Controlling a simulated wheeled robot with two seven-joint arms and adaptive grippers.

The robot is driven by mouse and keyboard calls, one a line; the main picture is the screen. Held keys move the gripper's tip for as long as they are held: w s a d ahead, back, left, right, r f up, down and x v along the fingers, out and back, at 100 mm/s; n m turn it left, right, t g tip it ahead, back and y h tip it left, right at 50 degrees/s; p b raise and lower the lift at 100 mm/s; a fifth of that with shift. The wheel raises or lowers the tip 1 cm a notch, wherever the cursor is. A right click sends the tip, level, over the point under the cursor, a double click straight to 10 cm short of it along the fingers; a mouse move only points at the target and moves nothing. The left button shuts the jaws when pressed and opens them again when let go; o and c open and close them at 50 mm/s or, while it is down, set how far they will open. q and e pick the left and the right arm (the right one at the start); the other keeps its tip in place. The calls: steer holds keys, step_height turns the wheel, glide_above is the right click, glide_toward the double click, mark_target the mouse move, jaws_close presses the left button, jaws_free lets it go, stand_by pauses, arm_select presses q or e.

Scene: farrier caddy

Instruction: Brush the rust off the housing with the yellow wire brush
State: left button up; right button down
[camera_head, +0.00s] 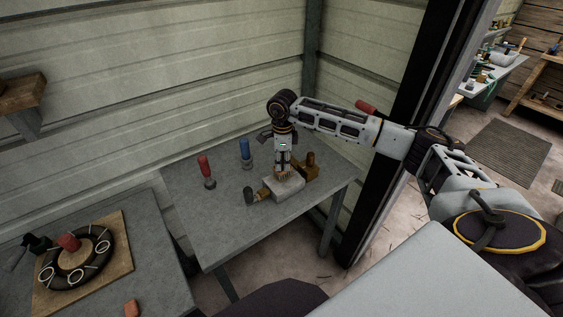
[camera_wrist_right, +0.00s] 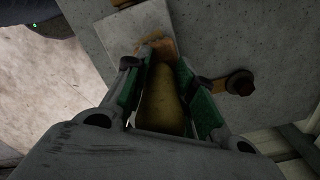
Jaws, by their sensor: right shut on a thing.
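My right gripper (camera_head: 283,163) points straight down over the housing (camera_head: 287,188), a pale grey block on the grey table. In the right wrist view the gripper (camera_wrist_right: 160,75) is shut on the yellow wire brush by its dull yellow handle (camera_wrist_right: 160,100). The brush's tan bristles (camera_head: 283,173) are at the housing's top; I cannot tell whether they touch it. The housing's pale flat top (camera_wrist_right: 138,28) also shows in the wrist view. A brown-yellow part (camera_head: 308,171) stands at its right, and a dark knob (camera_head: 249,196) is at its left. My left gripper is out of view.
A red-handled tool (camera_head: 206,172) and a blue-handled tool (camera_head: 245,153) stand upright on the table (camera_head: 215,225), left of the housing. A nearer table holds a black ring on a wooden board (camera_head: 115,275). Corrugated walls close the back. The table's front left is clear.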

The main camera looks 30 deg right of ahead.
steer(key=shift+w+d+f+b, duration=0.1)
steer(key=shift+d+b, duration=0.2)
steer(key=shift+d, duration=1)
steer(key=shift+a, duration=0.2)
steer(key=shift+a, duration=1.3)
steer(key=shift+a, duration=0.2)
steer(key=shift+s+a, duration=0.25)
steer(key=shift+a, duration=1)
steer(key=shift+d, duration=0.2)
steer(key=shift+w+d, duration=0.1)
steer(key=shift+d, duration=1.2)
